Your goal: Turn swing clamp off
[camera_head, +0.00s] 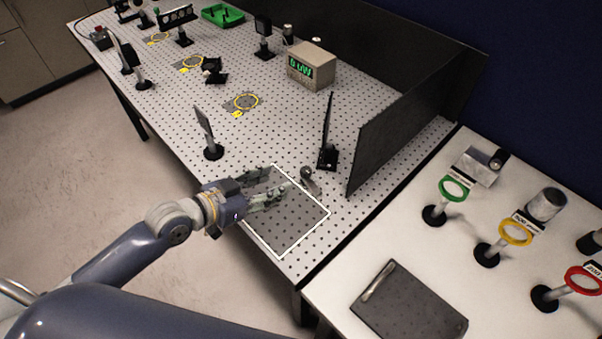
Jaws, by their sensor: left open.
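My left gripper (278,185) is at the near end of the perforated optical table, its fingers apart and pointing right. It is above a dark rectangular patch outlined in white (300,228). A small grey rounded fitting (307,173) stands just beyond the fingertips, near the patch's far edge. It may be the swing clamp, but it is too small to tell its position. I cannot tell whether a finger touches it. My right gripper is out of view.
A thin upright plate on a dark base (327,155) and a black panel (400,125) stand just beyond the fitting. A mounted plate (207,138) stands to the left.

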